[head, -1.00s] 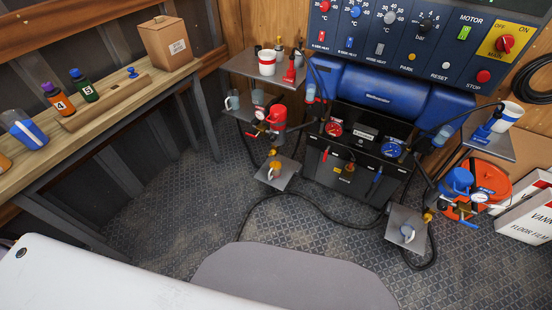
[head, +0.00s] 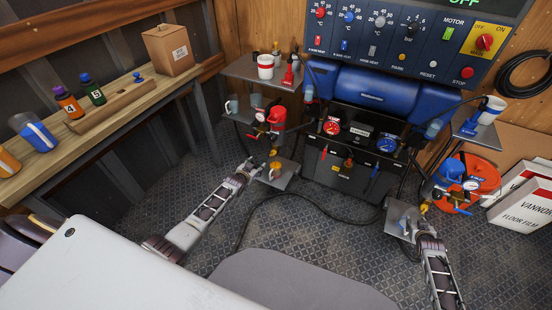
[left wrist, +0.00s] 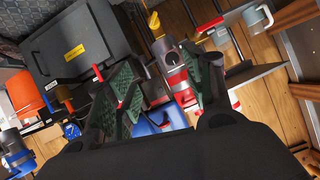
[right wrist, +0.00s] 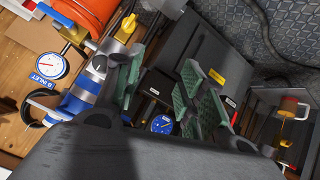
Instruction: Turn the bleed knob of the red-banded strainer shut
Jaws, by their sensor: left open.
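The red-banded strainer (head: 278,116) hangs beside the left hose stand, with a small gauge (head: 261,116) at its side. In the left wrist view its grey body and red bands (left wrist: 176,82) show between my fingers, with a yellow handle (left wrist: 155,24) beyond. I cannot tell which small part is the bleed knob. My right gripper (head: 422,222) is by the right small plate. Its fingers (right wrist: 160,92) stand apart, with nothing seen between them.
A blue-banded strainer (right wrist: 82,98) and its gauge (right wrist: 50,66) are close to my right gripper. The black machine (head: 345,175) stands between the strainers. Black hoses cross the floor.

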